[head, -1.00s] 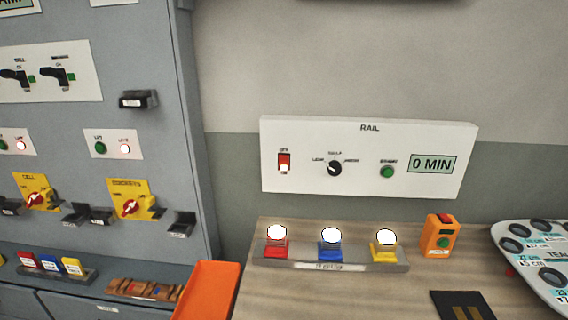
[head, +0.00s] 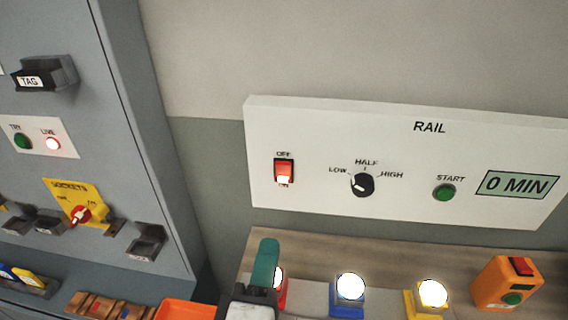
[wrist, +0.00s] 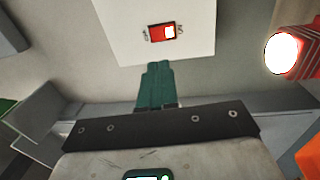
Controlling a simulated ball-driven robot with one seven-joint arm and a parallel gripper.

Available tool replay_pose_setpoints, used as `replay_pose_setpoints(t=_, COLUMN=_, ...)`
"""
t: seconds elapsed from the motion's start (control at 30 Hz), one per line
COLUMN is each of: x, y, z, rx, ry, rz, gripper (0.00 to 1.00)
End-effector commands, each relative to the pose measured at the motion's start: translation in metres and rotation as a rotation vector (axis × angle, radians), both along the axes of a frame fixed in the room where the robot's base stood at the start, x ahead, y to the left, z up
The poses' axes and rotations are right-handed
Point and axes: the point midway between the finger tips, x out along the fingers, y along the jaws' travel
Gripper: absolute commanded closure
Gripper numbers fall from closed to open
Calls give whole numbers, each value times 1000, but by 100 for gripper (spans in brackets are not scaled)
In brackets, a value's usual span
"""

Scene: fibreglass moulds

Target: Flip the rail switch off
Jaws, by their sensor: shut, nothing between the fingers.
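The rail panel (head: 405,160) is a white box on the wall, labelled RAIL. Its switch (head: 284,171) is a red rocker at the panel's left end, with OFF printed above it and ON below; a bright white part shows at its lower end. In the wrist view the switch (wrist: 162,33) lies just beyond my fingertips, sideways in the picture. My gripper (head: 265,252) has green fingers, shut and empty, below the switch and apart from it. In the wrist view the fingers of my gripper (wrist: 157,72) are together, overlapping the panel's edge.
Right of the switch are a black knob (head: 362,185), a green start button (head: 444,192) and a 0 MIN display (head: 517,185). Below stand blue (head: 347,303) and yellow (head: 425,305) lamp-topped blocks and an orange box (head: 507,284). A grey cabinet (head: 130,130) stands at left.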

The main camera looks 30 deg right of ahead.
Motion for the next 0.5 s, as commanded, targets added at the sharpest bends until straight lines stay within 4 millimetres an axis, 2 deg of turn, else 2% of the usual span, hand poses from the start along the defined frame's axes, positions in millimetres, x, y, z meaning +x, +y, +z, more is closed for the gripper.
replay_pose_setpoints(t=0.13, x=-1, y=6, z=5, rx=-21, ry=-13, rz=6, gripper=100)
replay_pose_setpoints(t=0.5, x=0, y=5, z=5, rx=-21, ry=-14, rz=5, gripper=100)
